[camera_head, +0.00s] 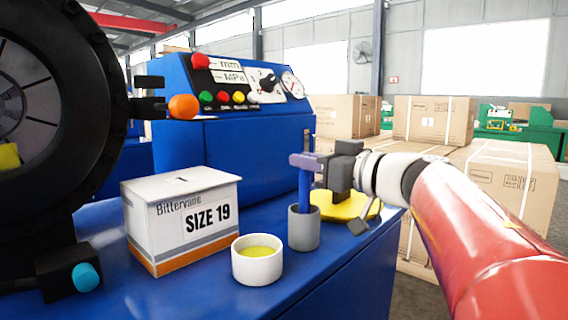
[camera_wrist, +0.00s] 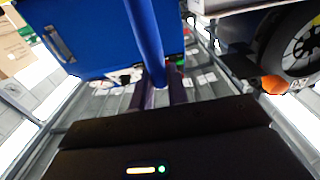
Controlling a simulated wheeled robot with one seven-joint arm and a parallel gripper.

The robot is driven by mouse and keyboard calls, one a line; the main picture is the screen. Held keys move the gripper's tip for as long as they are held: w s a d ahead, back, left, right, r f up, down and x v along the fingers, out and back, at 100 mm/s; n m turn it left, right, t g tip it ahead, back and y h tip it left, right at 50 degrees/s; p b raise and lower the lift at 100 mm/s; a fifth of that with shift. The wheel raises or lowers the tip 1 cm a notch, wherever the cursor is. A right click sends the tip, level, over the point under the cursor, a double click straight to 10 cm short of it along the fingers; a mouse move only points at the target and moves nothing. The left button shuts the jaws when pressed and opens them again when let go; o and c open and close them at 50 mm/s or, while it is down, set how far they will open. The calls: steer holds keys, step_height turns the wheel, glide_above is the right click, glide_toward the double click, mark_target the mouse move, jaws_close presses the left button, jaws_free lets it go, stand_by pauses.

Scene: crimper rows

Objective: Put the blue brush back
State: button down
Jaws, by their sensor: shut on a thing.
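The blue brush (camera_head: 303,190) stands upright, its lower end down inside the grey cup (camera_head: 304,230) on the blue bench top. The cup's wall hides that lower end, and I cannot tell whether it touches the bottom. My gripper (camera_head: 305,162) comes in from the right and is shut on the upper part of the brush. In the wrist view the blue handle (camera_wrist: 146,38) runs down to between my purple fingers (camera_wrist: 160,92).
A white cup with yellow contents (camera_head: 257,262) stands left of the grey cup. The "SIZE 19" box (camera_head: 185,215) is farther left. A yellow disc (camera_head: 345,204) lies behind on the right. The machine's control panel (camera_head: 245,85) rises behind, and a large black wheel (camera_head: 60,110) is at left.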

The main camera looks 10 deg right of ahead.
steer(key=c, duration=1.4)
jaws_free()
steer(key=shift+o, duration=0.2)
steer(key=shift+r, duration=0.1)
steer(key=s+d+r+m+t+h, duration=0.2)
steer(key=s+d+t, duration=0.2)
steer(key=s+d, duration=0.4)
steer(key=w+d+f+m+h, duration=0.1)
steer(key=d+f+m+h, duration=0.3)
steer(key=f+m+h, duration=0.65)
steer(key=s+a+f+n+g, duration=0.1)
steer(key=s+a+f+g, duration=0.3)
steer(key=f, duration=0.4)
steer(key=s+a+f+n+g+y, duration=0.1)
steer(key=s+a+f+n+g, duration=0.1)
steer(key=s+a+f+g, duration=0.2)
steer(key=s+a+f+n+g+y, duration=0.1)
steer(key=s+a+f+g, duration=0.3)
steer(key=f, duration=0.8)
steer(key=s+n+g, duration=0.1)
steer(key=s, duration=0.1)
steer(key=shift+s+a+f, duration=0.15)
steer(key=shift+s+f, duration=0.2)
steer(key=shift+s, duration=0.05)
